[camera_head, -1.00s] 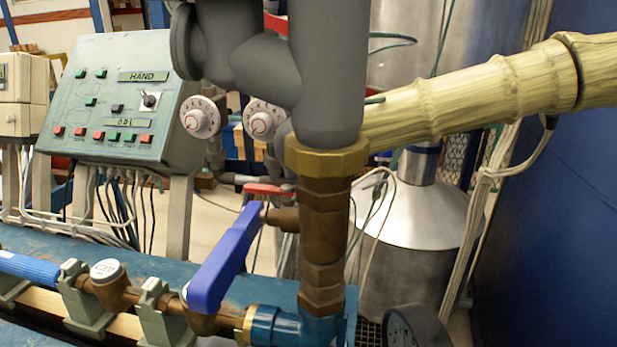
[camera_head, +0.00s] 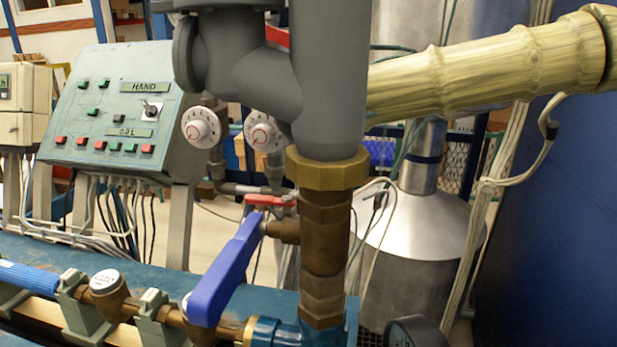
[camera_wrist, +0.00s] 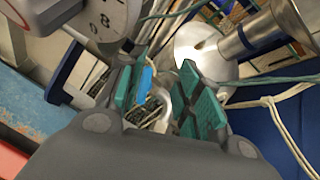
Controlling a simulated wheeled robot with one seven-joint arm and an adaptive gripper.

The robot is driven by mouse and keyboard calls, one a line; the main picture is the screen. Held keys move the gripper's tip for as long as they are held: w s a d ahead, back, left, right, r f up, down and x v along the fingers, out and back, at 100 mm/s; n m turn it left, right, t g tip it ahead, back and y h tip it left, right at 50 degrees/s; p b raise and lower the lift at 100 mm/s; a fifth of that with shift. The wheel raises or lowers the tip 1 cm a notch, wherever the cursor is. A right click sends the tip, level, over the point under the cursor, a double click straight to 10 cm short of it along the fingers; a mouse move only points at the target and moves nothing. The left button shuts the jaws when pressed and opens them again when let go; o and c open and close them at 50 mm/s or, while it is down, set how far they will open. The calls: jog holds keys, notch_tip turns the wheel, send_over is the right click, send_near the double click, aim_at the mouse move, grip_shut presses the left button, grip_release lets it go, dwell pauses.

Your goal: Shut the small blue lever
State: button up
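A blue lever (camera_head: 228,268) shows in the head view, slanting down to the left from a brass stub on the vertical brass pipe (camera_head: 324,235). My gripper does not show in the head view. In the wrist view my gripper (camera_wrist: 165,97) is open, with its teal finger pads apart. A small bright blue piece (camera_wrist: 146,79) shows between the pads, close to the left one. I cannot tell whether it touches the pad, or whether it is the same lever as in the head view.
A grey pipe fitting (camera_head: 330,80) tops the brass pipe. A ribbed, bamboo-like pipe (camera_head: 470,75) reaches right. Red-handled valve (camera_head: 270,200), white dials (camera_head: 200,128) and control panel (camera_head: 115,110) stand behind. A black gauge (camera_head: 415,332) is at the lower front. A silver cone (camera_head: 425,225) stands at right.

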jog(key=shift+r, duration=1.85)
